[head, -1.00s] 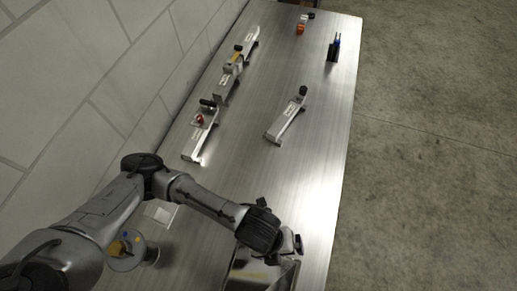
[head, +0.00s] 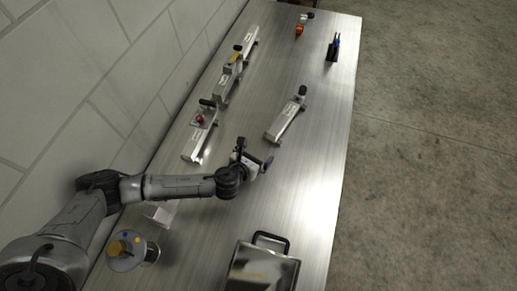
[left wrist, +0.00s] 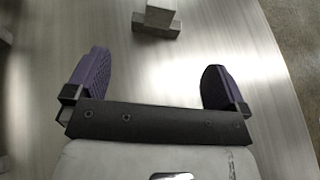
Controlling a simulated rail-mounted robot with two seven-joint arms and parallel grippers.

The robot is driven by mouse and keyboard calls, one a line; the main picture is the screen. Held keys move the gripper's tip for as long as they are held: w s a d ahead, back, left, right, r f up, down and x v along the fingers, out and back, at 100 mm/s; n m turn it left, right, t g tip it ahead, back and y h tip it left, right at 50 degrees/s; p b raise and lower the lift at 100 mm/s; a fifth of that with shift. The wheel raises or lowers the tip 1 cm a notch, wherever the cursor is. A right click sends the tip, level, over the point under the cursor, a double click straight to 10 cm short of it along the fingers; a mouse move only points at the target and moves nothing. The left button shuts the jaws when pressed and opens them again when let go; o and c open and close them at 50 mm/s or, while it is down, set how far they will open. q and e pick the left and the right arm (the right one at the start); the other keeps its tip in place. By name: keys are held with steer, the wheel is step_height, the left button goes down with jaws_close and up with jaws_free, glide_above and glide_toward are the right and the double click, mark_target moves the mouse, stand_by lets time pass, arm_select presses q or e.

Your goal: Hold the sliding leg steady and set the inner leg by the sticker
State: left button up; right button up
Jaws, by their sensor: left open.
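Several silvery leg-like metal pieces lie on the bench in the head view; I cannot tell which is the sliding leg or the inner leg. One with a black knob and pale label (head: 287,118) lies alone mid-bench. One with a red knob (head: 200,135) lies by the wall. Beyond it is one with a yellow part (head: 229,78), with another slim piece (head: 250,43) at its far end. My left gripper (head: 262,163) is open and empty, just short of the lone piece. In the left wrist view, a metal foot (left wrist: 157,22) lies ahead of the open purple fingers (left wrist: 155,75).
The metal bench (head: 210,218) runs along a block wall (head: 60,90). A lidded metal box with a black handle (head: 262,268) stands at the near end. A black holder (head: 333,50) and orange item (head: 299,30) stand far off.

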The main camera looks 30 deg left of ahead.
mark_target(271, 138)
arm_select(q)
steer(key=x, duration=1.2)
steer(key=shift+a, duration=0.1)
steer(key=shift+c, duration=0.3)
steer(key=c, duration=1)
steer(key=shift+c, duration=0.2)
